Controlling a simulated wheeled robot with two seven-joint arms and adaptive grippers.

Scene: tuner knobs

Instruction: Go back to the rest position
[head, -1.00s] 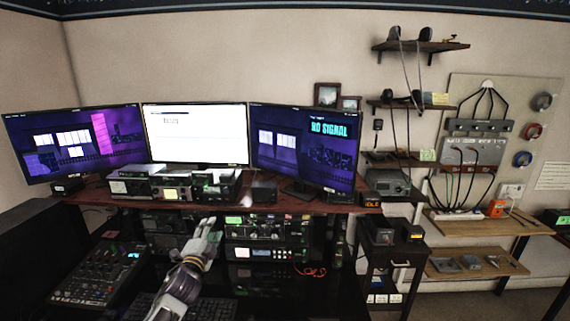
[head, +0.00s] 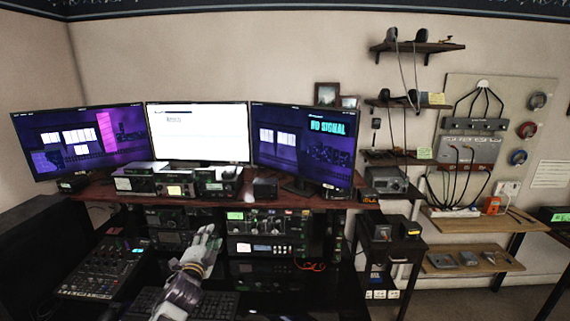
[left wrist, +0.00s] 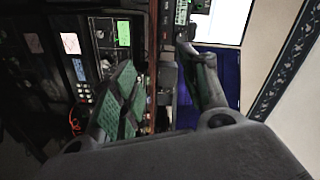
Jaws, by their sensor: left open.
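My left gripper (head: 207,238) is in front of the desk rack in the head view, left of the stacked tuner units. The left wrist view shows its two fingers spread apart and empty, with the gap between them (left wrist: 160,70). One finger has green pads. The upper tuner unit (head: 268,224) has a small green display and several knobs. The lower unit (head: 268,250) has a lit display. The tuner panel also shows in the left wrist view (left wrist: 105,45), turned sideways and apart from the fingers. My right gripper is not in view.
A wooden shelf (head: 340,204) with small devices and three monitors (head: 198,132) stands above the rack. A mixer (head: 100,270) lies at left and a keyboard (head: 220,303) in front. A small dark side table (head: 390,250) stands at right.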

